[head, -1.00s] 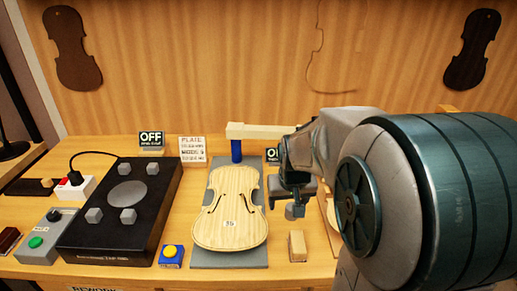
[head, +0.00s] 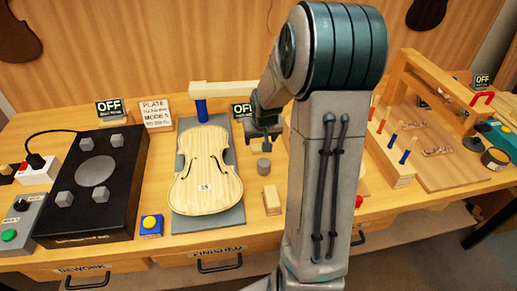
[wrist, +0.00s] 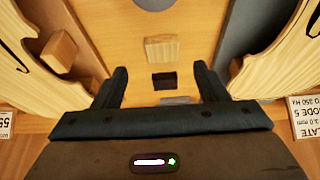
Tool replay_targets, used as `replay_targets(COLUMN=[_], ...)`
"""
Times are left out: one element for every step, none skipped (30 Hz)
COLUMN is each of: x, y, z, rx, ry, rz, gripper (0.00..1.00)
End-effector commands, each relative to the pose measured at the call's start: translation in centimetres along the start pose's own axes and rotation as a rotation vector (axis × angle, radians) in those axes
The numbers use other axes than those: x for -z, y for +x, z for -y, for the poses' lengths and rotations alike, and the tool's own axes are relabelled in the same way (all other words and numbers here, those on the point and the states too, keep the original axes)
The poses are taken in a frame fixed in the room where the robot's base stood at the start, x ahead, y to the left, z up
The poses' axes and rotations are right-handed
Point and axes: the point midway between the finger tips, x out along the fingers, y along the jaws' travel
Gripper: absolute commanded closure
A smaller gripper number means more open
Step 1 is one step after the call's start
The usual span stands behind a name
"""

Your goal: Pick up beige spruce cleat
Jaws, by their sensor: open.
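My gripper (wrist: 162,85) is open and points down over the bench, with nothing held. In the wrist view a small beige wooden block (wrist: 160,48), apparently the spruce cleat, lies on the wood just beyond the fingertips, between their lines. A dark square block (wrist: 164,82) lies beside it, nearer the palm. A second, tan block (wrist: 57,50) lies at the left, by a violin plate. In the head view my gripper (head: 265,140) is right of the violin plate, and the area under it is partly hidden by my arm.
A violin plate (head: 206,180) on a grey mat (head: 222,218) stands left of my gripper. A grey cylinder (head: 264,168) and a pale block (head: 271,200) stand in front of it. A pale bar on a blue post (head: 201,110) is close behind the plate. A wooden frame (head: 440,85) is at right.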

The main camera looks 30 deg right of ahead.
Motion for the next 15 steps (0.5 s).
replay_targets(x=[0.0,-0.1,-0.1,-0.1,-0.2,-0.3,-0.4,-0.5,-0.5,-0.5,-0.5,-0.4,-0.4,-0.4,-0.4], y=[0.2,0.4,0.7,1.0,1.4,2.0,2.4,2.9,3.4,3.8,4.1,4.5,4.7,4.9,5.1], z=[0.1,0.1,0.1,0.2,0.2,0.3,0.3,0.4,0.4,0.4,0.4,0.4,0.4,0.4,0.4], rx=[0.001,0.001,0.001,0.001,0.001,0.002,0.002,0.001,0.002,0.002,0.001,0.001,0.001,0.001,0.001], ry=[-0.001,-0.001,-0.002,-0.002,-0.003,-0.003,-0.003,-0.003,-0.004,-0.003,-0.003,-0.003,-0.003,-0.003,-0.002], rz=[0.001,0.001,0.001,0.001,0.003,0.004,0.003,0.004,0.003,0.002,0.002,0.001,0.001,0.000,0.000], gripper=[0.34,0.34,0.34,0.34,0.34,0.34,0.34,0.34,0.34,0.34,0.34,0.34,0.34,0.34,0.34])
